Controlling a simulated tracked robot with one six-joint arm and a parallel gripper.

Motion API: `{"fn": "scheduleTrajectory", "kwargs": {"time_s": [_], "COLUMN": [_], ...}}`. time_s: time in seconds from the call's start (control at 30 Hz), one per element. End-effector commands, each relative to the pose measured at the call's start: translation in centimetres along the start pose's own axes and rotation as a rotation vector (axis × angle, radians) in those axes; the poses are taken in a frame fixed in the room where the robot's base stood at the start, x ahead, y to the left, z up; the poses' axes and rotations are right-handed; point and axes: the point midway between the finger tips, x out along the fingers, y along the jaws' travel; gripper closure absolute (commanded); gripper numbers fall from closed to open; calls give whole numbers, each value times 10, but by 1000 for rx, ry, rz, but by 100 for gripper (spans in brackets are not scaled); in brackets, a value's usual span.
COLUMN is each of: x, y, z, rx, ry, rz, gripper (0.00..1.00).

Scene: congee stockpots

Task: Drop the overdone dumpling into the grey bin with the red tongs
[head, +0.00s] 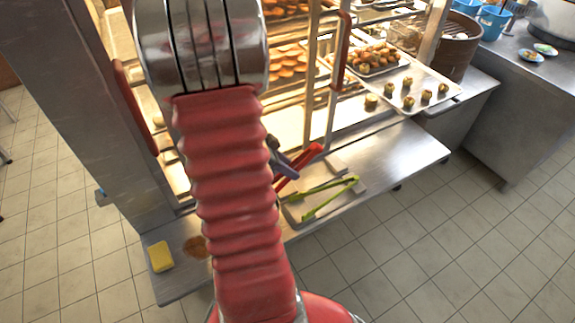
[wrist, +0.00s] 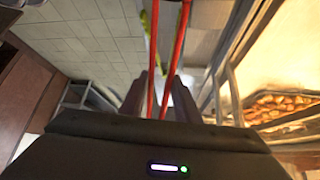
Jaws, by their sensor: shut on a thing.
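The red tongs (head: 298,168) are held in my gripper (head: 278,160), which is partly hidden behind my arm in the head view. In the wrist view, the two red arms of the tongs (wrist: 180,50) run up from between the dark fingers of my gripper (wrist: 160,88). Several small dumplings (head: 408,102) sit on a metal tray (head: 430,78) at upper right in the head view. They look browned, and I cannot tell which is overdone. One (head: 371,102) is near the tray's left edge. I see no grey bin in either view.
Green tongs (head: 318,206) lie on a small tray on the steel shelf (head: 385,165). A lit rack with pastries (head: 290,62) stands behind. Tiled floor (head: 440,250) is clear at right.

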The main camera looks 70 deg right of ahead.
Motion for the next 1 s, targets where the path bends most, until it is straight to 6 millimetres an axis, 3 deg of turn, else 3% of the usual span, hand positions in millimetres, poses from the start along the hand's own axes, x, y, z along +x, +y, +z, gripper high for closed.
{"fn": "scheduleTrajectory", "kwargs": {"time_s": [0.5, 0.9, 0.93, 1.0], "x": [33, 37, 37, 37], "y": [0, 0, 0, 0], "z": [24, 26, 26, 26], "rx": [0, 2, 2, 2], "ry": [0, -1, -1, -1], "rz": [2, 1, 1, 2], "gripper": [100, 100, 70, 66]}}
